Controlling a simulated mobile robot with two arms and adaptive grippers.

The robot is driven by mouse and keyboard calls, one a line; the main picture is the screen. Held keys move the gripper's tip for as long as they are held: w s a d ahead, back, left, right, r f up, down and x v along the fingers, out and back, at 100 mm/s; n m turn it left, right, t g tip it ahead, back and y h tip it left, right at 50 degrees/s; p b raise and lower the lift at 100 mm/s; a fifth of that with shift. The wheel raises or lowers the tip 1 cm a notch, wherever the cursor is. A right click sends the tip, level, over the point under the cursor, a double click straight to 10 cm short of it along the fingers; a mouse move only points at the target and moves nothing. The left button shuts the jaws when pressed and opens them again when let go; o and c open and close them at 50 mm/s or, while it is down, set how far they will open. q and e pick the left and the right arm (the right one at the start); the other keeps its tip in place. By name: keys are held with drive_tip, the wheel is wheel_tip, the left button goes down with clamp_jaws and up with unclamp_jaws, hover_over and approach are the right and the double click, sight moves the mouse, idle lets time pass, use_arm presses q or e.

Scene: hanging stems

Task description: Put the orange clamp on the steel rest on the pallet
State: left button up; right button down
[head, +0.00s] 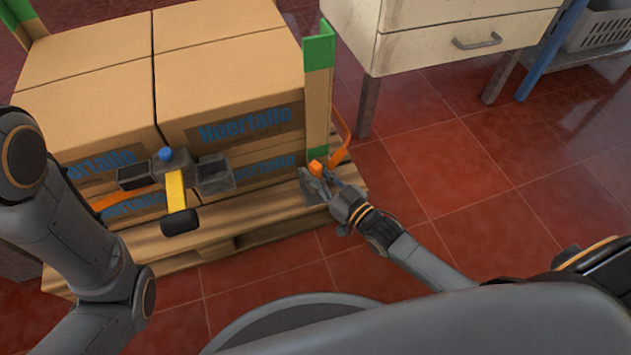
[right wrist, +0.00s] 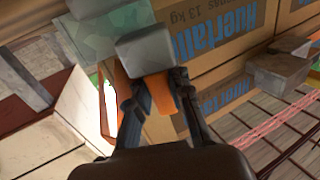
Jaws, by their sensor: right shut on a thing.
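The orange clamp (head: 317,167) is at the front right corner of the stacked boxes, in my right gripper (head: 318,183). In the right wrist view, the gripper's fingers (right wrist: 160,110) are closed around the orange piece (right wrist: 158,92), with a grey block (right wrist: 145,50) at its far end; I cannot tell whether that block belongs to the clamp. A grey metal block (head: 215,173), which looks like the steel rest, stands at the front of the pallet (head: 270,222), left of my right gripper and apart from it. It also shows in the right wrist view (right wrist: 280,72).
Cardboard boxes (head: 228,75) fill the pallet. An orange strap (head: 343,128) loops out beside the green-topped corner post (head: 318,85). A drawer cabinet (head: 455,40) stands behind right. The red floor at right is clear.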

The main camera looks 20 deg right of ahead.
drive_tip(key=shift+f+b, duration=0.6)
drive_tip(key=shift+f, duration=0.25)
drive_tip(key=shift+f, duration=0.15)
drive_tip(key=c, duration=1.2)
unclamp_jaws()
